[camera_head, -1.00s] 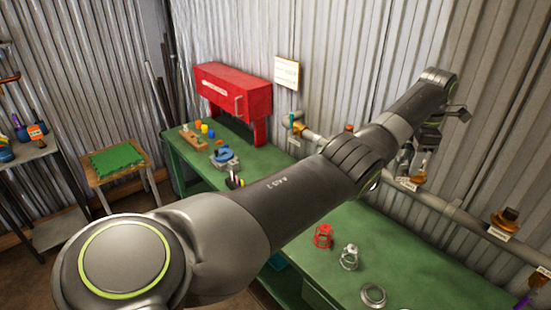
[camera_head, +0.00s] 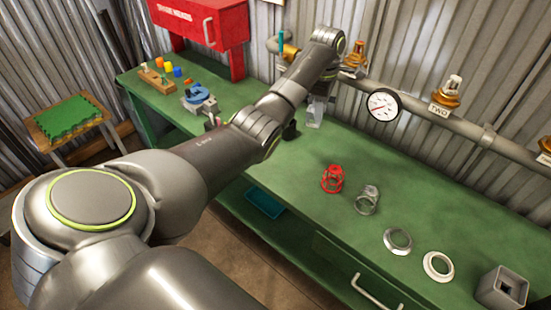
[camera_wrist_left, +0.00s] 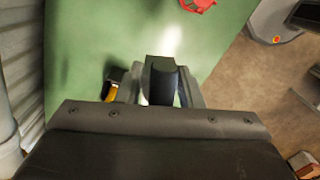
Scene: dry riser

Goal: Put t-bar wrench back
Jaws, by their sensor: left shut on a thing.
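My left gripper (camera_head: 312,120) is low over the green bench, left of the pressure gauge and in front of the wall pipe. It is shut on a dark thing, which I take for the t-bar wrench (camera_head: 290,130). In the left wrist view the gripper (camera_wrist_left: 160,95) has the dark block-like end of this wrench (camera_wrist_left: 163,78) between its fingers. Most of the wrench is hidden by the gripper, so its shape and whether it touches the bench are unclear. My right gripper is not in view.
The wall pipe (camera_head: 400,97) carries valves and a gauge (camera_head: 382,106) behind the bench. A red cage (camera_head: 332,179), a metal cage (camera_head: 367,199) and rings stand on the bench (camera_head: 280,180). A blue vise (camera_head: 197,95) and a wooden block (camera_head: 157,80) are at left.

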